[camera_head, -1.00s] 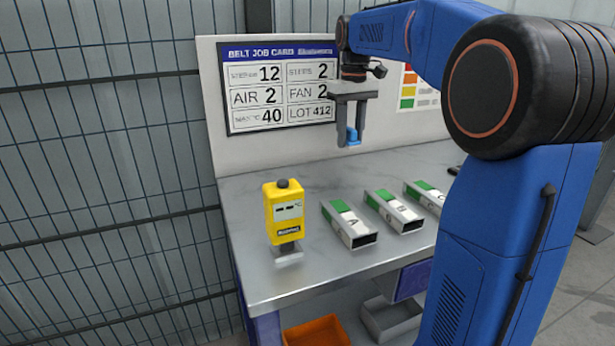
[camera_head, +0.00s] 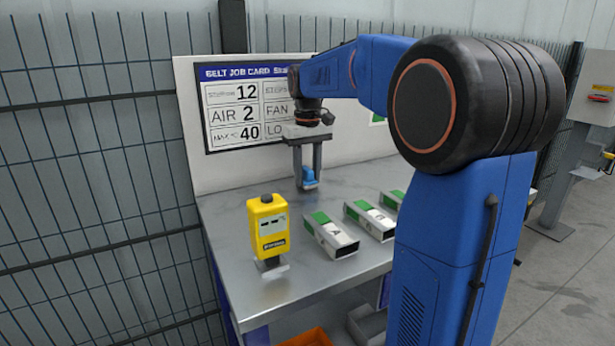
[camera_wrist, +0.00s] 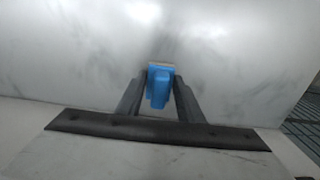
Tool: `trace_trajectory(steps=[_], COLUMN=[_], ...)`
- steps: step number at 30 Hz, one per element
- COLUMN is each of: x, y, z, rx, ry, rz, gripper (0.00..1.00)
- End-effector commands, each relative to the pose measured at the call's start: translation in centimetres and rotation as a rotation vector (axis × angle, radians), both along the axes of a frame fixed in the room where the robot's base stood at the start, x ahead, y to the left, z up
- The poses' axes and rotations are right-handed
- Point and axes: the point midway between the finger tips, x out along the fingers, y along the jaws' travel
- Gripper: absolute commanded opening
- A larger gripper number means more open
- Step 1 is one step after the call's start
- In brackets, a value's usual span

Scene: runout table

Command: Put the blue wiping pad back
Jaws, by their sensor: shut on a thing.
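The blue wiping pad (camera_head: 309,176) is between the fingers of my gripper (camera_head: 308,184), which is shut on it. The pad hangs low over the back part of the metal table (camera_head: 228,216). In the wrist view the blue pad (camera_wrist: 159,88) sits between the two dark fingertips of my gripper (camera_wrist: 159,92), with a pale strip at its far edge. Bare grey tabletop lies behind it there. I cannot tell whether the pad touches the table.
A yellow meter (camera_head: 267,228) stands at the table's front left. Several white-and-green boxes (camera_head: 331,236) lie to its right. A job card board (camera_head: 232,105) rises at the back. Below are an orange bin (camera_head: 306,338) and a grey bin (camera_head: 366,325). Wire fencing (camera_head: 90,180) runs along the left.

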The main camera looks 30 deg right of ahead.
Motion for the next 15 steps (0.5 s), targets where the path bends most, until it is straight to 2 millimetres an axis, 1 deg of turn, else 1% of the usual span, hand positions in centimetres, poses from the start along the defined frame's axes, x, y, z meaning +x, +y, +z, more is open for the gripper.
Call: trace_trajectory(steps=[2, 12, 13, 14, 15], x=[-0.02, 0.01, 0.01, 0.02, 0.02], y=[0.00, 0.00, 0.00, 0.00, 0.00], z=[-0.46, -0.70, -0.74, -0.71, -0.71], rx=[0.000, 0.000, 0.000, 0.000, 0.000], ry=[0.000, -0.001, -0.001, -0.001, -0.001], rz=[0.000, 0.000, 0.000, 0.000, 0.000], gripper=[0.09, 0.09, 0.36, 0.43, 0.52])
